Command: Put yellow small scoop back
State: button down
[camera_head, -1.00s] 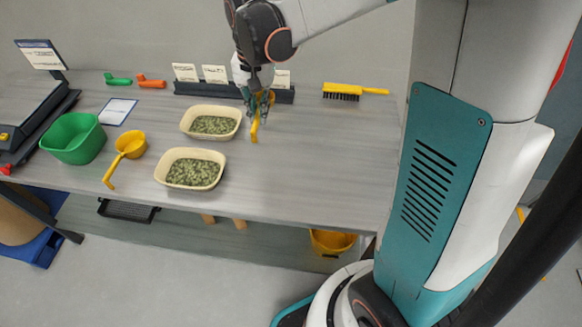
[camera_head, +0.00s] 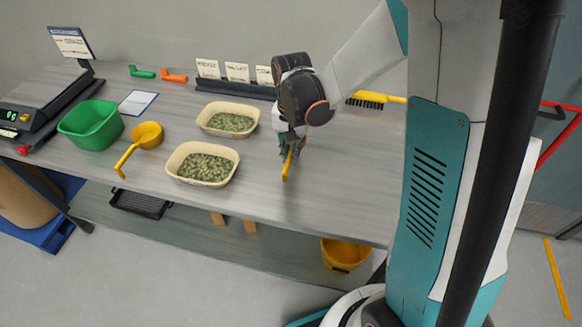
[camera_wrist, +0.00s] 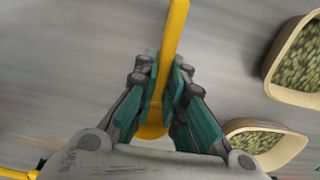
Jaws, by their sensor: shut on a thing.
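My gripper (camera_head: 290,148) is shut on the small yellow scoop (camera_head: 286,172), right of the two cream tubs and above the table. In the wrist view the scoop's yellow handle (camera_wrist: 172,45) runs up between the teal fingers (camera_wrist: 160,85). Its bowl is mostly hidden behind the fingers. A larger yellow scoop (camera_head: 148,136) lies on the table between the green bin and the tubs, its handle pointing toward the front edge.
Cream tubs of green pieces stand at the back (camera_head: 230,107) and front (camera_head: 188,179). A dark rack with label cards (camera_head: 237,73) is behind them. A green bin (camera_head: 92,125) is left; a yellow brush (camera_head: 375,98) is back right. The table's front right is clear.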

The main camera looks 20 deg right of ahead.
jog(key=shift+f+b, duration=0.85)
jog(key=shift+f, duration=1.7)
jog(key=shift+f, duration=0.1)
jog(key=c, duration=1.7)
grip_release()
jog(key=shift+o, duration=0.2)
